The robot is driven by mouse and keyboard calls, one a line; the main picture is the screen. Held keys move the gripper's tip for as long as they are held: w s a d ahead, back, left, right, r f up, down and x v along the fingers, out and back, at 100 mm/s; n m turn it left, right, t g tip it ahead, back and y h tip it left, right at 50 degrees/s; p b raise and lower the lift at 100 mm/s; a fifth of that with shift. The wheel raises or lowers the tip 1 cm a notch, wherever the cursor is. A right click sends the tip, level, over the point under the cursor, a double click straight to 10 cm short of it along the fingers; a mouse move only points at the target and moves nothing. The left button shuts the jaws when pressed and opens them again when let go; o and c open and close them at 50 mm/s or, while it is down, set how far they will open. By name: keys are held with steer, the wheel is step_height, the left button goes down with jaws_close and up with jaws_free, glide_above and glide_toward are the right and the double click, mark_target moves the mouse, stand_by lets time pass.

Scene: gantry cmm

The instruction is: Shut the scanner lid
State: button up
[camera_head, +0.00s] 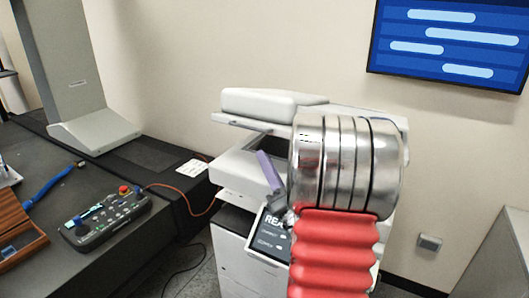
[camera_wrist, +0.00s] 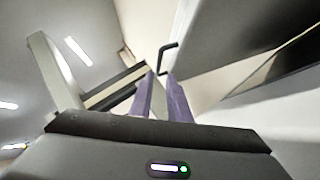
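The white scanner (camera_head: 238,170) stands against the wall in the head view, right of the dark table. Its lid (camera_head: 268,101) is raised, with a gap between it and the scanner body. My gripper (camera_head: 263,156), with purple fingers, is in front of the scanner, below the lid's level; my arm hides the right part of both. In the wrist view my gripper (camera_wrist: 161,76) has its two fingers apart, with nothing seen held between them. A black bent handle (camera_wrist: 167,56) shows just beyond the fingertips, beside a large grey surface (camera_wrist: 225,45) that may be the lid.
A control pendant (camera_head: 105,215) with a red button lies on the dark table (camera_head: 130,262) at left. An orange cable (camera_head: 185,195) runs toward the scanner. A grey gantry column (camera_head: 75,75) stands at back left. A blue wall screen (camera_head: 450,40) hangs above right.

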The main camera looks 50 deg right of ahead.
steer(key=shift+v, duration=0.9)
steer(key=shift+w+a, duration=0.1)
steer(key=shift+w, duration=0.1)
steer(key=c, duration=0.3)
steer(key=w+a+m+g, duration=0.1)
steer(key=w+m, duration=0.1)
steer(key=w+a+m+g, duration=0.2)
steer(key=w, duration=0.1)
steer(key=w+a+m+g, duration=0.1)
steer(key=w, duration=0.1)
steer(key=shift+w+a+f+m+g+y, duration=0.3)
steer(key=shift+w+a+m, duration=0.05)
steer(key=shift+w+m, duration=0.05)
jaws_close()
steer(key=s+a+f+m+g+y, duration=0.2)
steer(key=s+a+m+g, duration=0.15)
steer(key=a+m, duration=0.4)
steer(key=s+a+f+m+g+y, duration=0.1)
steer(key=s+a+f+m+g, duration=0.3)
steer(key=a, duration=0.6)
steer(key=s+a+m+g+y, duration=0.3)
steer(key=s+a+m+g, duration=0.2)
steer(key=s+a, duration=0.6)
steer(key=shift+s+f, duration=0.2)
steer(key=shift+s, duration=0.4)
steer(key=shift+a+g, duration=0.15)
steer(key=shift+g, duration=0.1)
